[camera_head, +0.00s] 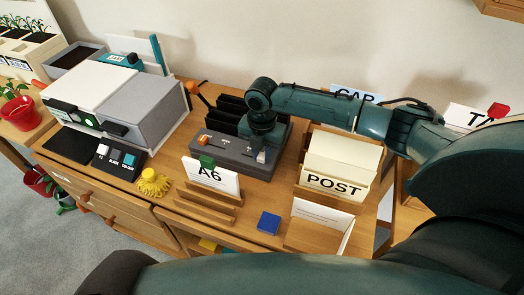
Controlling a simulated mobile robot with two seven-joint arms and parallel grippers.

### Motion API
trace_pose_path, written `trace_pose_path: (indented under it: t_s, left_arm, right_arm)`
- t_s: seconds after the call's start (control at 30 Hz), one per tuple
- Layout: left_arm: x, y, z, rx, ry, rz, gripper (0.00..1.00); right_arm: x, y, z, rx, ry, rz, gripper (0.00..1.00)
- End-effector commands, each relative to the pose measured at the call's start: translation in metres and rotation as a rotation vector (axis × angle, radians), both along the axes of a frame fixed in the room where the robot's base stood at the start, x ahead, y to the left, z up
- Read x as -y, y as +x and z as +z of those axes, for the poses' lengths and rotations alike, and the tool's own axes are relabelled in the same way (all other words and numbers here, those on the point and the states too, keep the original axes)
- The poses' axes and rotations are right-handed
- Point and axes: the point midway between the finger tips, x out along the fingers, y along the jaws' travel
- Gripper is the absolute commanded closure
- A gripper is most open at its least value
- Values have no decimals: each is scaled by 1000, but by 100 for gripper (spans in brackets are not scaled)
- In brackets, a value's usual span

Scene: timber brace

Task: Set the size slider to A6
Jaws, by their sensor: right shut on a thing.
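The grey device (228,152) with the slider stands on the desk, behind a white card marked A6 (212,175) on a wooden stand. An orange knob (203,138) shows at the left of its top. My right gripper (261,148) reaches down onto the right part of the device's top, and is shut on what seems to be the size slider's knob. The hand hides the knob and most of its track, so its setting cannot be read. A small pale piece (261,157) shows just below the fingers. My left gripper is not in view.
A wooden holder with cream cards marked POST (334,184) stands close to the right. A blue block (269,222) and a yellow knobbly object (152,183) lie in front. A white and grey machine (128,100) stands left. Black slots (233,108) stand behind the device.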

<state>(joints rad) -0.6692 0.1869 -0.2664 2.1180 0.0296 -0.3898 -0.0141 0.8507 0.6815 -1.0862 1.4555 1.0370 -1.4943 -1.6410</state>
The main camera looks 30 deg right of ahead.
Motion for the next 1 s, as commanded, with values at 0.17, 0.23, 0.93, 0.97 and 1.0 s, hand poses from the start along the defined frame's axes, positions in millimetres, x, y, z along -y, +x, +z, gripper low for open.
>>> trace_pose_path:
  t_s: [0.17, 0.23, 0.93, 0.97, 1.0]
  left_arm:
    - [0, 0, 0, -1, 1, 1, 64]
    - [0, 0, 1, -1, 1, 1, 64]
    - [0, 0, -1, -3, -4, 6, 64]
    - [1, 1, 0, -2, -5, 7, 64]
    - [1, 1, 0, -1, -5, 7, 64]
  right_arm:
    - [-1, 1, 1, -1, -1, 0, 100]
    - [-6, 7, 1, 0, 1, 0, 100]
    - [-37, 43, 2, 8, 5, -1, 73]
    - [-37, 43, 2, 7, 4, -1, 71]
    - [-37, 43, 2, 7, 5, -1, 68]
